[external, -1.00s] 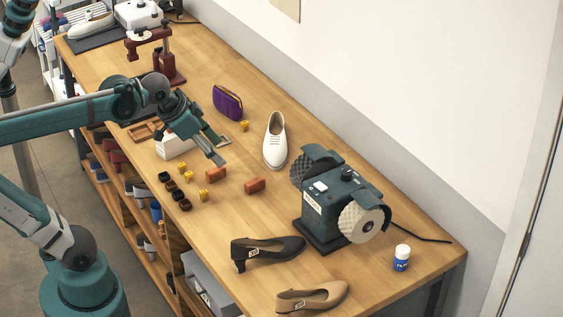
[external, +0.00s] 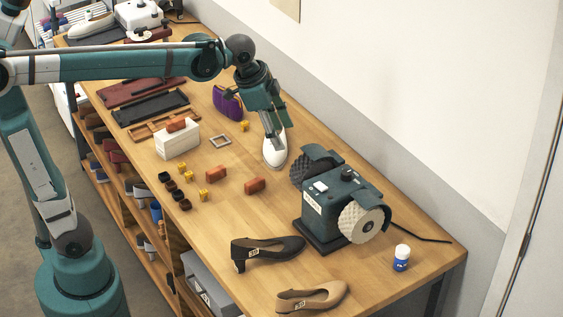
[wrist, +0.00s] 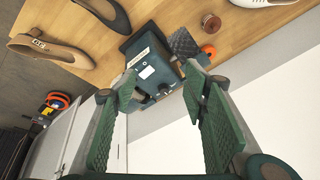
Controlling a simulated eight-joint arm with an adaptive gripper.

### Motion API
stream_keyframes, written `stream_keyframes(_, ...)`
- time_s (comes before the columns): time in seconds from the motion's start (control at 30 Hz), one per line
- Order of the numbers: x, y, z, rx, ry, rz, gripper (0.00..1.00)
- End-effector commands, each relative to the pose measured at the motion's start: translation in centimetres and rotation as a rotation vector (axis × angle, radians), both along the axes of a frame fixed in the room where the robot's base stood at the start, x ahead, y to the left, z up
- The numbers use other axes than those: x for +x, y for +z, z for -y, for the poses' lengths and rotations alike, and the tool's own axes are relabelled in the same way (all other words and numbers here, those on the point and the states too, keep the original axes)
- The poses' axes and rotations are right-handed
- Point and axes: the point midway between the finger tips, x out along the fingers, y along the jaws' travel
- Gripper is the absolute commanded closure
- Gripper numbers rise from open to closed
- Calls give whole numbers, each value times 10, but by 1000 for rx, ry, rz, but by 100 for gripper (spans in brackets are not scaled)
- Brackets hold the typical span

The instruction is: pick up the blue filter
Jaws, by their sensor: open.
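I cannot make out a blue filter in either view. The only small blue thing on the bench is a jar (external: 401,258) with a white lid, upright near the right end. My gripper (external: 274,146) is open and empty, pointing down in front of the white shoe (external: 274,155) and partly covering it. In the wrist view, my gripper (wrist: 163,86) has its two green pads wide apart with nothing between them. The grinding machine (wrist: 150,70) shows beyond and between the pads.
The teal grinder (external: 345,200) stands right of my gripper. A black heeled shoe (external: 268,250) and a tan shoe (external: 312,297) lie in front. A wall backs the bench (external: 225,225).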

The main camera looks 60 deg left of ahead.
Motion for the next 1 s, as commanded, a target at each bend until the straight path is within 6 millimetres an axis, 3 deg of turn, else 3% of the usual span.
stream_keyframes(0.47,72,4,69,68,-219,-70,56)
stream_keyframes(1.0,141,-17,156,136,-470,-147,56)
